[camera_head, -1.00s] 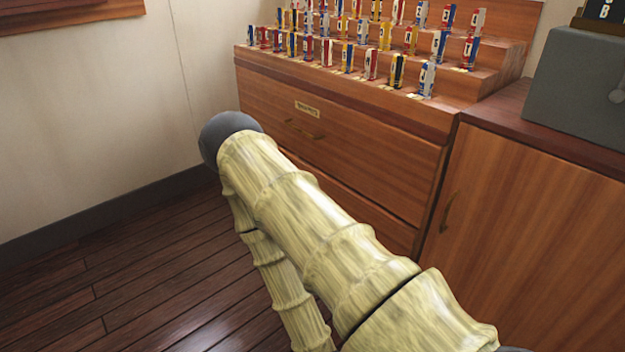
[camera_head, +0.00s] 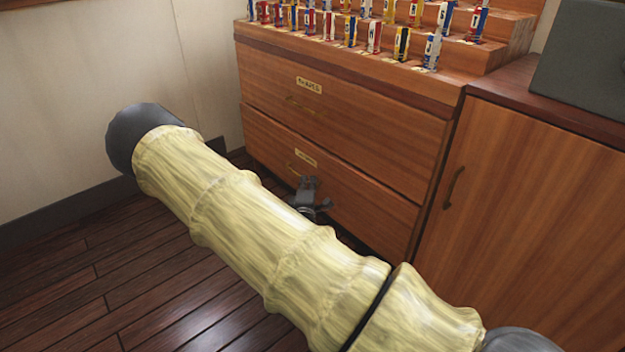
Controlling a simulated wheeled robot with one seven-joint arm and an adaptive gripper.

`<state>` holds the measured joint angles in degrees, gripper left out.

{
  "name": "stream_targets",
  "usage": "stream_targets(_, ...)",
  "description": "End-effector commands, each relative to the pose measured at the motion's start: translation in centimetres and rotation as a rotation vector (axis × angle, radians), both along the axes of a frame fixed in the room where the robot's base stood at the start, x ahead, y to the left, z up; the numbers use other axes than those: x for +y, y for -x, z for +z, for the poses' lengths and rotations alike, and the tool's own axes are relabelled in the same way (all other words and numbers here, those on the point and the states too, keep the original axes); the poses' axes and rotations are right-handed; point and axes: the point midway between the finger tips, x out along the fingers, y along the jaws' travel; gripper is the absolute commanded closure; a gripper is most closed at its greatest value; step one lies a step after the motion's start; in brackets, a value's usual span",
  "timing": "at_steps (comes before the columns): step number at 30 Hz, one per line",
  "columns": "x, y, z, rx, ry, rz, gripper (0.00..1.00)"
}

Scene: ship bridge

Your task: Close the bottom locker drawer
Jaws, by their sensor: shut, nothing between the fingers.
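The wooden locker has two stacked drawers. The bottom drawer (camera_head: 262,140) has a pale label and a brass handle (camera_head: 300,172). Its front looks about level with the upper drawer (camera_head: 370,125), and I see no clear gap. My gripper (camera_head: 308,184) is small and dark in the head view, in front of the bottom drawer near its handle. It is shut with nothing in it. I cannot tell whether it touches the drawer front. My pale arm hides the floor below and part of the drawer's lower edge.
Several colored signal flag rolls (camera_head: 350,30) stand on the stepped rack above the drawers. A wooden cabinet door (camera_head: 530,200) with a handle is at the right, with a grey box (camera_head: 585,60) on top. The dark plank floor (camera_head: 110,270) at the left is clear.

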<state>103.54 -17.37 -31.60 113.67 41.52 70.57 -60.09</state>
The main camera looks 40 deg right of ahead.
Motion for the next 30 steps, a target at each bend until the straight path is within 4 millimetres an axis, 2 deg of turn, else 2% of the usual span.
stream_targets(16, -5.8, -6.7, -0.5, -0.001, -0.004, -0.001, 1.00)
stream_targets(21, -8.0, -6.7, -0.4, 0.000, -0.005, -0.002, 1.00)
stream_targets(30, -9.6, -6.9, -0.2, 0.001, -0.005, -0.001, 1.00)
